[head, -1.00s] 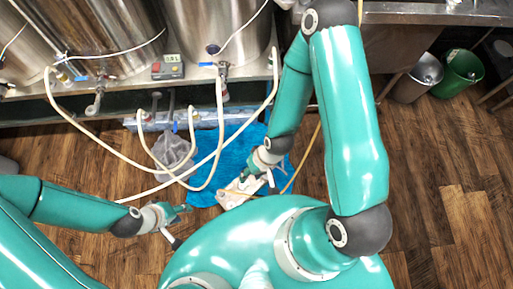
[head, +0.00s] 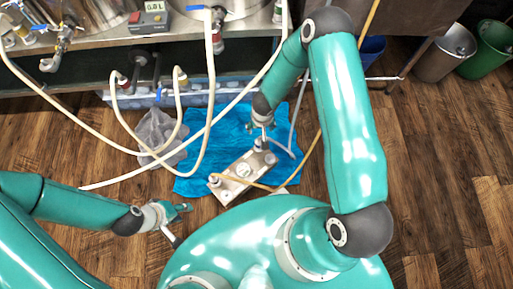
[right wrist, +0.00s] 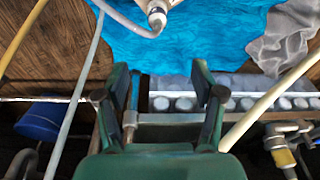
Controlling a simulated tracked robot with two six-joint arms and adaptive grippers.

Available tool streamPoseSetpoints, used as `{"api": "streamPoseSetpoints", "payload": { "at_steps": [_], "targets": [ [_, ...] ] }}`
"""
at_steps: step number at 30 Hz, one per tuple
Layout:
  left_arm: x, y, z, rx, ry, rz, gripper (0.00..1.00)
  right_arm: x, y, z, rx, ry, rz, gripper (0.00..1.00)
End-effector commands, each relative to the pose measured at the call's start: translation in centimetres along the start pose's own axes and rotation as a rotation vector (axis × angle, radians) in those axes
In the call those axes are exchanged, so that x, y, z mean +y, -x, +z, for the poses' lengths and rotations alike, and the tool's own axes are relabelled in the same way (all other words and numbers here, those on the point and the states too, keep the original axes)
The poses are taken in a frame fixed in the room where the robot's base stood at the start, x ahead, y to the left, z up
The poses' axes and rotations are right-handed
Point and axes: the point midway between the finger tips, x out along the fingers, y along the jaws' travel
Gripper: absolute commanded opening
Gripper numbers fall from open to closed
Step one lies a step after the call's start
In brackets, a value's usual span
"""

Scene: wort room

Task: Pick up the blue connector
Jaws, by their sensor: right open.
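I cannot single out the blue connector with certainty. In the right wrist view a small blue piece (right wrist: 130,117) on a steel post shows just inside the left finger; whether it is the connector is unclear. My right gripper (right wrist: 163,88) is open, with nothing between its fingers. In the head view my right gripper (head: 262,127) hangs above the far end of a metal plate (head: 232,190) with fittings, partly hidden by its own arm. My left gripper (head: 181,220) is over the bare floor at the lower left; its jaw state is unclear.
A blue cloth (head: 198,187) lies under the plate. Pale hoses (head: 212,100) loop down from steel tanks. A grey bag (head: 160,135) and a low shelf with plastic containers (head: 200,97) stand behind. Buckets (head: 495,50) stand at the far right. The floor at right is clear.

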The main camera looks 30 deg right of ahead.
Motion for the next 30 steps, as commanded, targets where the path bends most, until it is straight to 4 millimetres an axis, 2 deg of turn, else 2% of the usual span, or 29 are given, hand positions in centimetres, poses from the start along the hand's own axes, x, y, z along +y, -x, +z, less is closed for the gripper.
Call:
{"api": "streamPoseSetpoints", "payload": {
  "at_steps": [1, 3, 11, 21, 24, 30],
  "targets": [
    [-0.8, -2.1, 0.0, 0.001, 0.000, 0.000, 0.40, 0.1, -2.4, -0.3, 0.001, -0.012, 0.007, 0.68],
    [-1.1, -3.0, 0.0, 0.001, 0.000, 0.000, 0.40, 0.2, -3.4, -0.7, -0.001, -0.022, 0.014, 0.68],
    [-1.6, -4.5, -0.1, 0.001, 0.000, 0.000, 0.40, 0.4, -6.0, -1.1, -0.008, -0.036, 0.022, 0.68],
    [-2.7, -7.5, -0.1, 0.001, 0.000, 0.000, 0.40, 0.6, -13.0, -0.9, -0.008, -0.036, 0.023, 0.68],
    [-2.9, -8.0, -0.1, 0.001, 0.000, 0.000, 0.40, 0.6, -14.6, -0.9, -0.007, -0.036, 0.023, 0.68],
    [-3.0, -8.4, -0.1, 0.001, 0.000, 0.000, 0.40, 0.7, -15.9, -1.0, -0.007, -0.036, 0.022, 0.68]
  ]
}}
